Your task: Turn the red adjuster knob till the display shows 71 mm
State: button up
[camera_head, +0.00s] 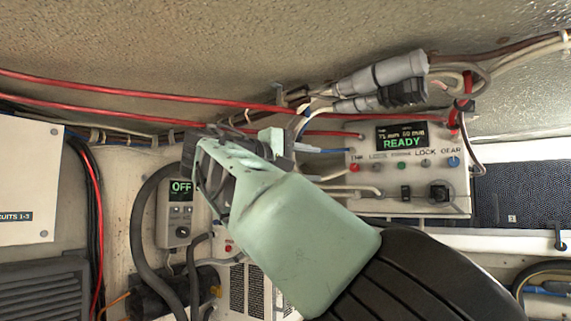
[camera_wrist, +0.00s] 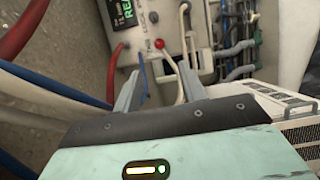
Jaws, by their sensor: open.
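The red adjuster knob (camera_head: 355,167) is a small round knob at the left of the beige control box (camera_head: 455,206) in the head view. In the wrist view the red knob (camera_wrist: 160,43) stands beyond the fingertips, roughly between them and apart from them. The box's display (camera_head: 402,137) shows green READY under two small mm values; the first looks like seventy-something, but its last digit is unclear. My gripper (camera_wrist: 158,70) is open and empty, its two grey fingers pointing toward the box. In the head view my gripper (camera_head: 245,145) is left of the box, its fingers mostly hidden.
Thick grey connectors (camera_head: 380,78) and red cables (camera_head: 150,90) run above the box. Blue and white leads pass near my fingers. A grey device (camera_head: 178,213) reading OFF hangs at the left. Other small knobs and switches sit on the box's face.

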jog(key=shift+p+v, duration=0.75)
jog(key=shift+v, duration=2.2)
